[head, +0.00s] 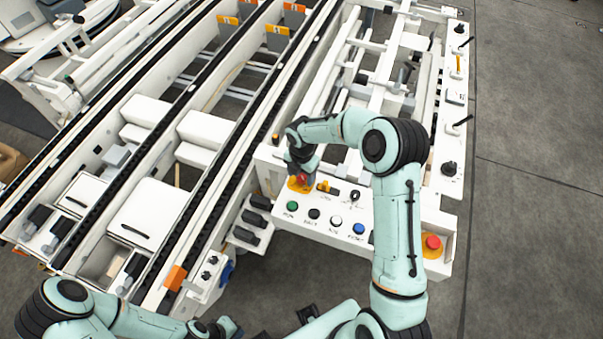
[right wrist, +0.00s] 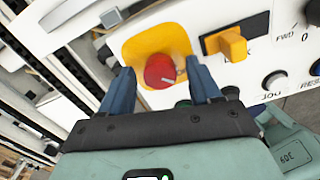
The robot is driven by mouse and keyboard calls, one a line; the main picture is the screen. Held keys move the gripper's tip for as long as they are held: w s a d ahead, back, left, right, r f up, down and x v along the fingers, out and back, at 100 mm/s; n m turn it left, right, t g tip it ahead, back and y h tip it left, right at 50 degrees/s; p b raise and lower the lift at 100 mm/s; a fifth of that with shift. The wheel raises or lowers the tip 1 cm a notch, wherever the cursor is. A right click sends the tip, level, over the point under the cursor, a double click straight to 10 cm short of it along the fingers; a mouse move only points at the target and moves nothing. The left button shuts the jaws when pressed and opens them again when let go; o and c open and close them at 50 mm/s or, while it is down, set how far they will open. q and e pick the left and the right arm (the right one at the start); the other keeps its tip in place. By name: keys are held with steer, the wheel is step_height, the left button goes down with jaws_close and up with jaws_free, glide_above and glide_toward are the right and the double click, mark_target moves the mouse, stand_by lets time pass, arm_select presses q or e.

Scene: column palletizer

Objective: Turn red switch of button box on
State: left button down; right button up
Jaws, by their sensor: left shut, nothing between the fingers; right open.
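The red switch (head: 303,178) is a round red knob on a yellow plate at the left of the white button box (head: 343,238). In the right wrist view the red switch (right wrist: 160,71) shows a small pale mark at its lower right edge. My right gripper (right wrist: 161,68) is open, with one blue finger on each side of the knob. I cannot tell whether either finger touches it. In the head view my right gripper (head: 301,170) partly covers the knob. My left gripper (head: 228,326) is shut and empty at the bottom edge, away from the box.
A yellow switch (right wrist: 226,44) sits just right of the red one. Green (head: 292,206), black, white and blue (head: 358,229) buttons line the panel's front. Another red button (head: 433,242) on yellow sits at the right end. Conveyor rails (head: 215,135) fill the left; open floor (head: 535,200) lies right.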

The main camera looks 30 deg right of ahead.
steer(key=c, duration=1)
steer(key=shift+c, duration=0.2)
steer(key=shift+m, duration=0.3)
steer(key=m, duration=0.4)
steer(key=shift+b, duration=0.4)
steer(key=m, duration=0.4)
steer(key=shift+m+b, duration=0.4)
steer(key=m, duration=0.4)
steer(key=shift+b, duration=0.4)
arm_select(q)
steer(key=shift+s+f, duration=0.55)
steer(key=shift+f, duration=0.35)
steer(key=shift+s+f, duration=0.5)
steer(key=shift+f, duration=0.4)
arm_select(e)
steer(key=shift+m, duration=2.2)
arm_select(q)
steer(key=shift+b, duration=0.3)
arm_select(e)
steer(key=shift+r, duration=0.1)
